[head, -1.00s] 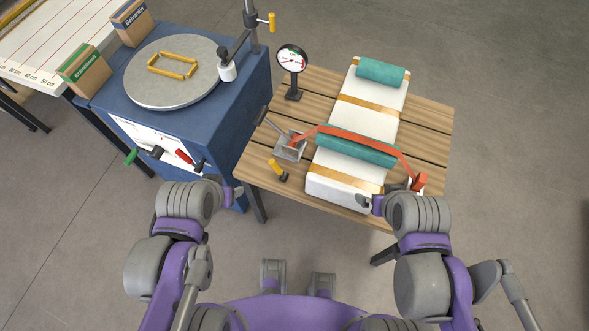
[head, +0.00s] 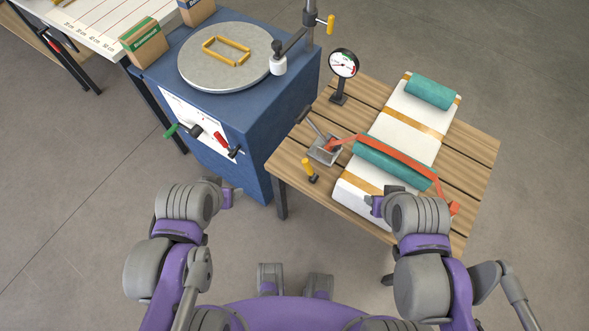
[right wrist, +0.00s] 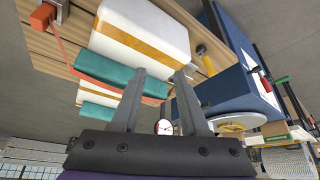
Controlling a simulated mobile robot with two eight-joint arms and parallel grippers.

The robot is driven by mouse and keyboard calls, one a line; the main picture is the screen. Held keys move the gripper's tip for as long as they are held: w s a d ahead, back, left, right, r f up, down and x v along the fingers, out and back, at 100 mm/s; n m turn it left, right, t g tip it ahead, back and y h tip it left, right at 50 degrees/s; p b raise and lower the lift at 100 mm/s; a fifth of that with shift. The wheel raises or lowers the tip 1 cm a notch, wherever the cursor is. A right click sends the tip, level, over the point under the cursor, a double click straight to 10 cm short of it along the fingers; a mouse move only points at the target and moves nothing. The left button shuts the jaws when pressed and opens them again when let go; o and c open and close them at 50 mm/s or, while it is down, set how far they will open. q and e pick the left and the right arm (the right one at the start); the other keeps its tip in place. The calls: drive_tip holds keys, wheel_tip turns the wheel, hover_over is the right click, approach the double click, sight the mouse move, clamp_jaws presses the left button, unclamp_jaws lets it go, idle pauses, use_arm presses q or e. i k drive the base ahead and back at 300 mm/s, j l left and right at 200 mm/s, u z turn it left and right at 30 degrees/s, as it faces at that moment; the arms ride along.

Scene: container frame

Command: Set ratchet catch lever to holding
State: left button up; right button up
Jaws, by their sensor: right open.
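The grey metal ratchet (head: 323,151) sits on the wooden table. Its dark-tipped lever (head: 313,125) slants up to the left. A red strap (head: 395,152) runs from the ratchet over the white padded block. A small yellow-handled lever (head: 308,168) stands at the table's near left; it also shows in the right wrist view (right wrist: 206,63). I cannot tell which lever is the catch. My right gripper (head: 374,203) is near the table's front edge, apart from both levers; its jaws (right wrist: 160,74) are open and empty. My left gripper (head: 234,196) is in front of the blue cabinet, its jaws unclear.
The white block (head: 408,128) bears teal pads (head: 430,92) and gold bands. A dial gauge (head: 343,65) stands behind the ratchet. The blue cabinet (head: 200,70) with a round plate (head: 225,75) and coloured handles is left of the table. Floor between them and me is clear.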

sight(314, 178)
drive_tip(key=j, duration=0.7)
drive_tip(key=k+j, duration=0.15)
drive_tip(key=j, duration=0.6)
